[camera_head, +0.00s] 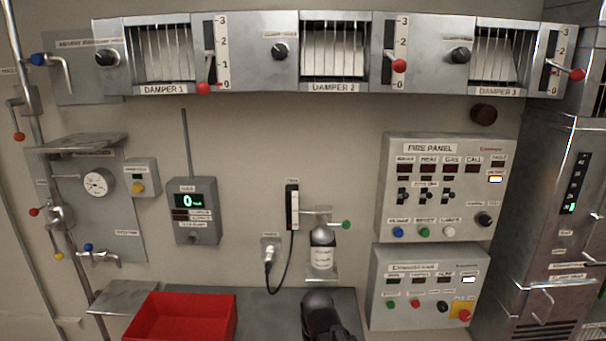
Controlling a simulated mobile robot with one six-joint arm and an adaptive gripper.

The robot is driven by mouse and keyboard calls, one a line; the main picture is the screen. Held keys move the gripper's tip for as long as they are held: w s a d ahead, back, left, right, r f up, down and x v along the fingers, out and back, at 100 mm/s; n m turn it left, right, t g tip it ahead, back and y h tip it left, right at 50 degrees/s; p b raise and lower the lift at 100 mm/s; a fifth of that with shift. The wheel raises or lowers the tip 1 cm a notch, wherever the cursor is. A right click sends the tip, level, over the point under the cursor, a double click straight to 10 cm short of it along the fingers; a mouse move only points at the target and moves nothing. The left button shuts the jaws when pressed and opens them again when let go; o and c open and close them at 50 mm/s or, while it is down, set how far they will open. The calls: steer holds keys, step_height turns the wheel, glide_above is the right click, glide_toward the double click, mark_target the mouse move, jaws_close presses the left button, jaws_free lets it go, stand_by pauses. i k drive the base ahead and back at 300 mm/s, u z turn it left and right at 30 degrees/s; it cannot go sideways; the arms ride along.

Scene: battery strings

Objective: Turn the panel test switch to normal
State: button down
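The fire panel (395,222) is a grey box on the wall at right. A black rotary knob (484,219) sits at its lower right, with small labels above it too blurred to read. It may be the test switch, but I cannot tell which way it points. Several small black toggles (425,195) stand in the panel's middle. My gripper (318,300) is a dark shape at the bottom centre, below and left of the panel and apart from it. Its fingers cannot be made out, and no held thing shows.
A second grey control box (378,290) with buttons hangs below the panel. A bottle (322,255) on a bracket and a cable (287,270) are left of it. A red tray (165,305) lies on the bench. A tall metal cabinet (535,250) stands at right; dampers (335,97) run above.

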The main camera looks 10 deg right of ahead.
mark_target(486, 221)
steer(key=z, duration=1.4)
